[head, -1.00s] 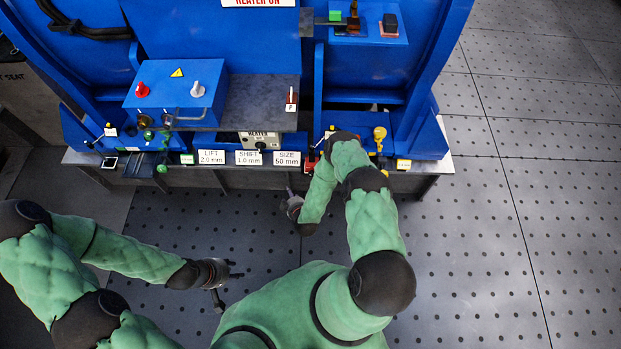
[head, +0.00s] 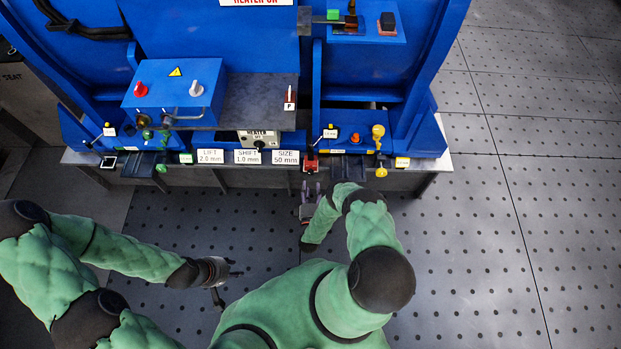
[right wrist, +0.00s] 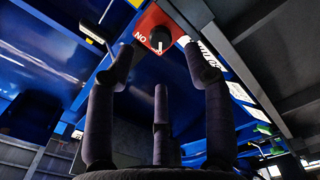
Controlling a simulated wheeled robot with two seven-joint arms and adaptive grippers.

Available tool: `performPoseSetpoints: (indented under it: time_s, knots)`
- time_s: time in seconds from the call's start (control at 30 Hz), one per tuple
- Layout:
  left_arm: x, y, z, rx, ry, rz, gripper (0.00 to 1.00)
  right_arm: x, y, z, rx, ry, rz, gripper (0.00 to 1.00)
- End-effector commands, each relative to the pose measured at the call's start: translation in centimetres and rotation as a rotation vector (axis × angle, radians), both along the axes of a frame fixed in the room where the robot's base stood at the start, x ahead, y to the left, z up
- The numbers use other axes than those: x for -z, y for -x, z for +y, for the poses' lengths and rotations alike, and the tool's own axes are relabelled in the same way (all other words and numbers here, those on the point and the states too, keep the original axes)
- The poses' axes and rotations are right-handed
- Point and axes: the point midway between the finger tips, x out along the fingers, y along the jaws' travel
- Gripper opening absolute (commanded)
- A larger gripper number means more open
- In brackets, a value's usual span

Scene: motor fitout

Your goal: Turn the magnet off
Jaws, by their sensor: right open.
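A red switch box (head: 311,162) sits on the front edge of the bench, right of the SIZE 50 mm label. In the right wrist view it shows as a red plate (right wrist: 151,21) with a round black knob (right wrist: 160,40) and white letters beside it. Which setting the knob points to is unclear. My right gripper (head: 310,191) is open and empty, just in front of and below the red box, its fingers pointing at it. In the right wrist view my right gripper's fingers (right wrist: 161,68) are spread below the knob, apart from it. My left gripper (head: 230,281) is open and empty over the floor.
A blue box with red and white knobs (head: 172,100) stands behind. The LIFT, SHIFT and SIZE labels (head: 247,157) line the bench front. A yellow knob (head: 379,131) and a small lever (head: 325,133) stand to the right. Floor in front is free.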

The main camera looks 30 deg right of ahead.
Motion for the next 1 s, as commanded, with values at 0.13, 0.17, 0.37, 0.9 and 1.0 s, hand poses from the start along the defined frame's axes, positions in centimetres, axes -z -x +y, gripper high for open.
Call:
performPoseSetpoints:
  time_s: [0.13,0.17,0.37,0.9,1.0]
  knots:
    - [1.1,0.0,0.0,0.0,0.0,0.0,0.39,0.2,-2.3,-1.4,0.0,0.0,0.0,0.52]
    - [1.2,0.0,0.0,0.0,0.0,0.0,0.39,0.2,-2.7,-1.6,0.0,0.001,-0.001,0.52]
    - [1.8,0.0,0.0,0.0,0.0,0.0,0.39,0.2,-4.5,-2.7,-0.001,-0.002,0.001,0.52]
    - [1.9,0.0,0.0,0.0,0.0,0.0,0.39,0.0,-5.0,-3.1,-0.001,-0.003,0.001,0.16]
    - [1.9,0.0,0.0,0.0,0.0,0.0,0.39,0.0,-5.0,-3.1,0.0,-0.003,0.002,0.0]
